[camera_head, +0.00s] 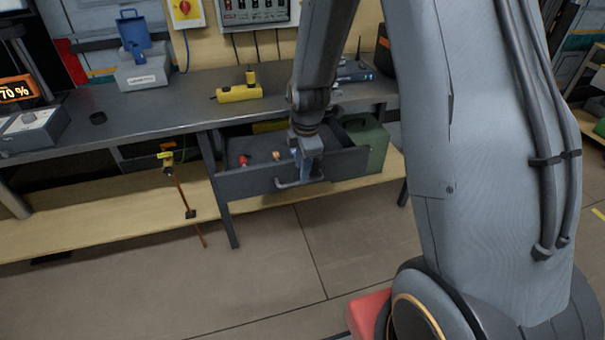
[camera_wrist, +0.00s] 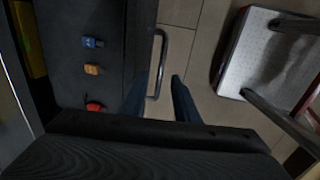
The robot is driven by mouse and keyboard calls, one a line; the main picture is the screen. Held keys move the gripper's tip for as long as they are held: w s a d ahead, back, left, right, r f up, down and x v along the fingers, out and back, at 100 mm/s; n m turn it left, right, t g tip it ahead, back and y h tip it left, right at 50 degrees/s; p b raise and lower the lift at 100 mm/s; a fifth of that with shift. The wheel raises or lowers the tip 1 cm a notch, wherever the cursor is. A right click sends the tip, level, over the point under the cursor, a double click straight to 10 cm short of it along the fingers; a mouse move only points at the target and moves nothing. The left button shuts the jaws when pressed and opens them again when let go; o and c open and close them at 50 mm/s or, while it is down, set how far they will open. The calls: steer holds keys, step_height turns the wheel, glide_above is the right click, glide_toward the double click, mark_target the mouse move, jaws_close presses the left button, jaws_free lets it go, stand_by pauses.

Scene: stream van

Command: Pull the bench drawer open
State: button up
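The bench drawer (camera_head: 250,182) is dark grey and stands pulled out from under the bench top, so its inside shows from above. Red, orange and blue small items lie in it, clearer in the wrist view, where the drawer floor (camera_wrist: 70,100) is on the left. Its grey bar handle (camera_head: 290,185) is on the front face. My gripper (camera_head: 311,172) is at the drawer front, by the right part of the handle. In the wrist view its two fingers (camera_wrist: 160,98) are apart, one on each side of the handle (camera_wrist: 163,50). Contact is not visible.
The bench top (camera_head: 180,105) holds a yellow tool (camera_head: 238,92) and a blue-and-grey device (camera_head: 140,65). A green box (camera_head: 366,140) stands right of the drawer. A rod with a yellow top (camera_head: 180,187) leans at the left. The floor (camera_head: 270,260) before the drawer is clear.

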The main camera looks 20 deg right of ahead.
steer(key=shift+s+r, duration=0.2)
steer(key=shift+r, duration=0.6)
steer(key=shift+s+r, duration=0.15)
steer(key=shift+r, duration=0.65)
steer(key=s+r+m+g, duration=0.1)
steer(key=s+r+m, duration=0.3)
steer(key=s+m, duration=0.5)
steer(key=s+r+m+g, duration=0.1)
steer(key=s+r+m, duration=0.3)
steer(key=s+m, duration=0.5)
steer(key=s, duration=0.3)
